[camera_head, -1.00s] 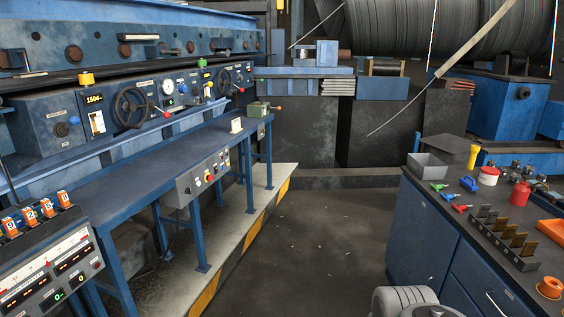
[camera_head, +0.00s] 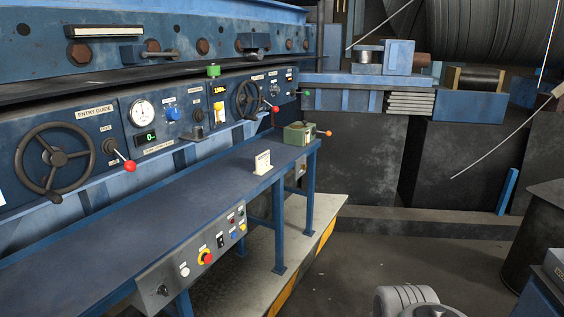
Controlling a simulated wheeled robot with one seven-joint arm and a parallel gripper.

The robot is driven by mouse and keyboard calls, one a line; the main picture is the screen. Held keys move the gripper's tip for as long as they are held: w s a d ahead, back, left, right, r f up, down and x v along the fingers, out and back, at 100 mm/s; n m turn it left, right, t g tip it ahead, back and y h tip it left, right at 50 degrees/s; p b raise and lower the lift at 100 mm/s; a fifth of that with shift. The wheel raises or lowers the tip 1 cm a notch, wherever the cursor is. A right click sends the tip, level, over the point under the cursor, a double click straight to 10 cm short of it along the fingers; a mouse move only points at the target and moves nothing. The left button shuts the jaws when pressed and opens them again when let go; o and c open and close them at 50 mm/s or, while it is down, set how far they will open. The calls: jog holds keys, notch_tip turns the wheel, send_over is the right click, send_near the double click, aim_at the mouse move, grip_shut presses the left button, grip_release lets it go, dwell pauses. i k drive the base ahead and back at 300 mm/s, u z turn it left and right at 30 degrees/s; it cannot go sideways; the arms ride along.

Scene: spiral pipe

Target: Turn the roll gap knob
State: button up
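The control panel (camera_head: 112,138) runs along the left behind a long blue bench. A blue knob (camera_head: 172,113) sits on it, right of a round white gauge (camera_head: 141,112) and above right of a small green-digit display (camera_head: 147,138). A label strip under the display is too small to read surely, so I cannot confirm which knob is the roll gap knob. Another small dark knob (camera_head: 163,290) is on the lower box at the bench front. My gripper is not in view; only a pale grey rounded part of my arm shows at the bottom right of centre.
Handwheels (camera_head: 54,160) and a red-tipped lever (camera_head: 129,166) stick out from the panel. Dark floor (camera_head: 350,270) is clear right of the bench.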

aim_at(275, 90)
jog(key=u, duration=0.15)
jog(key=i, duration=1.05)
jog(key=u, duration=0.15)
jog(key=k, duration=0.5)
jog(key=z, duration=1.35)
jog(key=i, duration=0.85)
jog(key=u, duration=2)
jog(key=k, duration=0.4)
jog(key=z, duration=0.55)
